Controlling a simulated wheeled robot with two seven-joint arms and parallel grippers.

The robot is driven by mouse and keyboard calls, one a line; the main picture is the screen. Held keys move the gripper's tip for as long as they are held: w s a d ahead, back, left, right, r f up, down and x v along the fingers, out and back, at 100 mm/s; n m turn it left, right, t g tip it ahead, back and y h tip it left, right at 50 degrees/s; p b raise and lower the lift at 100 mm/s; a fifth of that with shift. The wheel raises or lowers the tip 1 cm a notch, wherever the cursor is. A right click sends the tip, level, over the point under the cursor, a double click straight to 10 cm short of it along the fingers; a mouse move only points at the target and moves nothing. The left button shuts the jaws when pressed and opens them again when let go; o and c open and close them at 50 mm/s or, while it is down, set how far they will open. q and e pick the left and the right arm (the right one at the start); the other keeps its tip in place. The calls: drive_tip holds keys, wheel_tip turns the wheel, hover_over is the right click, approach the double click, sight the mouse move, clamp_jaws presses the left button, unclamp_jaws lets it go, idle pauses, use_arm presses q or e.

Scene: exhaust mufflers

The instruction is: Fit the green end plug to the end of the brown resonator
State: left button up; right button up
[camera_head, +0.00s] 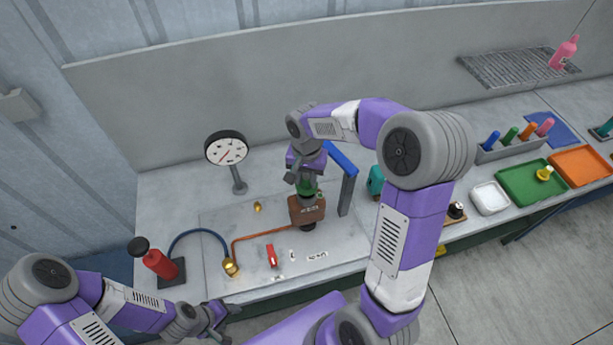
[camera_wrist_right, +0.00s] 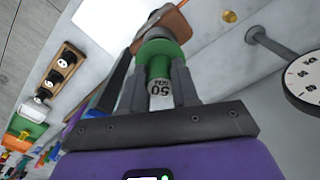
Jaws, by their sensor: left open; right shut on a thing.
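The brown resonator (camera_head: 307,212) stands on the bench in the middle, with a dark fitting below it. Its brown side also shows at the top of the right wrist view (camera_wrist_right: 176,22). My right gripper (camera_head: 305,180) is above it, shut on the green end plug (camera_head: 306,189). In the right wrist view the plug (camera_wrist_right: 165,52) has a grey stub marked 50 between the fingers, and its green body faces the resonator's end. They look in line and very close; I cannot tell how far the plug is seated. My left gripper (camera_head: 222,312) is open and empty near the bench's front edge.
A blue-topped post (camera_head: 343,175) stands just right of the resonator. A dial gauge (camera_head: 227,149), a red hand pump (camera_head: 158,263), hoses and a red tool (camera_head: 271,256) are on the left. Trays (camera_head: 532,200) and a rack of coloured plugs lie at right.

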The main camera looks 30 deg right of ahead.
drive_tip(key=shift+f+b, duration=1.15)
drive_tip(key=shift+f, duration=0.3)
idle(0.4)
drive_tip(key=o, duration=1.1)
drive_tip(key=shift+c, duration=0.2)
wheel_tip(320, 180, up, 8)
drive_tip(key=shift+f, duration=0.15)
